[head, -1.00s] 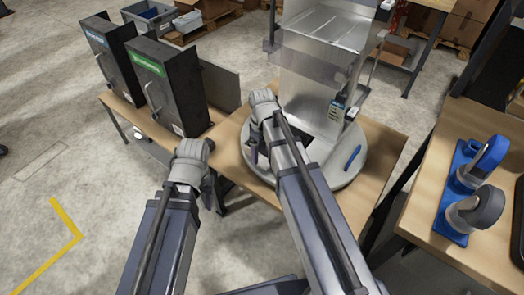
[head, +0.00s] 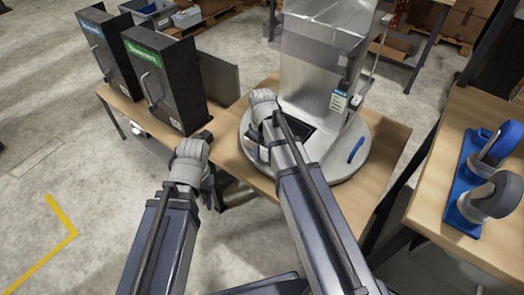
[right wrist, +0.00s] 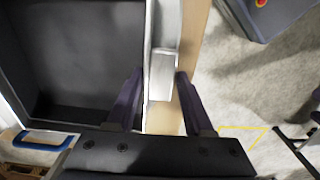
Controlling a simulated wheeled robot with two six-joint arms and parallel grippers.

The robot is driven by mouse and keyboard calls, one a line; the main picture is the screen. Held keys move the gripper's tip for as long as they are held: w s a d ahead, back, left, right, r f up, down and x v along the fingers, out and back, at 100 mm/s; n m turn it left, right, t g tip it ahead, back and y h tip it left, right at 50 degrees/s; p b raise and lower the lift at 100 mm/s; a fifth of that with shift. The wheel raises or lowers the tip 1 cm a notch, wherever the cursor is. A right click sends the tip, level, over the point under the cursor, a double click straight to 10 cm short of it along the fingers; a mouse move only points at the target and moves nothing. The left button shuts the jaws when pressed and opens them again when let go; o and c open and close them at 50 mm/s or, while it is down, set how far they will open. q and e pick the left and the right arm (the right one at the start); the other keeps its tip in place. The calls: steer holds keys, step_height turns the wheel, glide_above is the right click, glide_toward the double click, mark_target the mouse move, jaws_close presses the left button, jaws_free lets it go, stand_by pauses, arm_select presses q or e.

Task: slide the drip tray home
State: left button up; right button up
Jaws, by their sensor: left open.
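The dispenser is a tall metal housing (head: 318,62) on a round grey base (head: 338,172). The drip tray is a dark, open tray with a pale rim; its inside (right wrist: 80,55) fills the left of the right wrist view. In the head view a dark part of it (head: 297,130) shows beside my right arm. My right gripper (right wrist: 161,88) straddles the tray's near wall and a pale tab (right wrist: 163,70), one finger inside and one outside, with small gaps visible. In the head view the right gripper (head: 258,152) is mostly hidden. My left gripper (head: 210,188) is open and empty, beside the table edge.
A blue handle (head: 356,150) lies on the round base. A right-hand table holds a blue rack (head: 460,195) with round-headed items. Floor at left is clear.

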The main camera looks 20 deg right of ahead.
jaws_close()
steer(key=o, duration=0.5)
jaws_free()
steer(key=shift+o, duration=0.2)
steer(key=shift+r, duration=0.15)
step_height(320, 180, up, 8)
steer(key=p, duration=0.7)
steer(key=shift+f+p, duration=0.25)
steer(key=shift+p, duration=0.15)
